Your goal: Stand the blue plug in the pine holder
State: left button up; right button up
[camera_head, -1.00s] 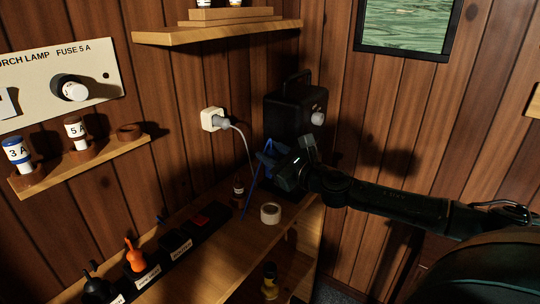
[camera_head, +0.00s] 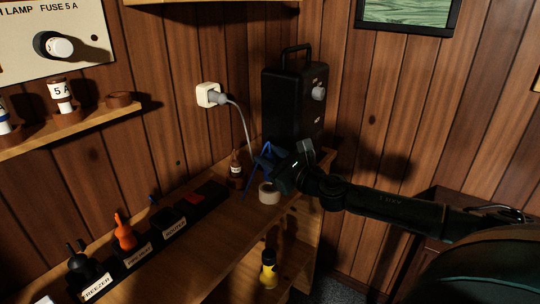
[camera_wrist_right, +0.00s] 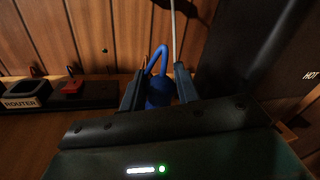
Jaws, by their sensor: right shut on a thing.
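The blue plug (camera_wrist_right: 158,92) is between the fingers of my right gripper (camera_wrist_right: 160,86), with its blue cord looping up. A row of dark labelled holders runs along the bench; the ROUTER holder (camera_head: 173,228) looks empty and also shows at the left of the wrist view (camera_wrist_right: 25,95). I cannot clearly make out a pine-coloured holder among them. My left gripper is out of view.
The black box (camera_head: 290,105) stands at the bench's back end. An orange plug (camera_head: 125,232) and a black plug (camera_head: 80,262) stand in the row. A grey cord hangs from the wall socket (camera_head: 208,95).

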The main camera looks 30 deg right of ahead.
jog(key=shift+f+b, duration=0.35)
jog(key=shift+f, duration=0.35)
jog(key=shift+p, duration=0.3)
jog(key=shift+c, duration=0.2)
dwell(1.0)
jog(key=shift+f+b, duration=1.9)
jog(key=shift+f, duration=0.3)
jog(key=o, duration=1.2)
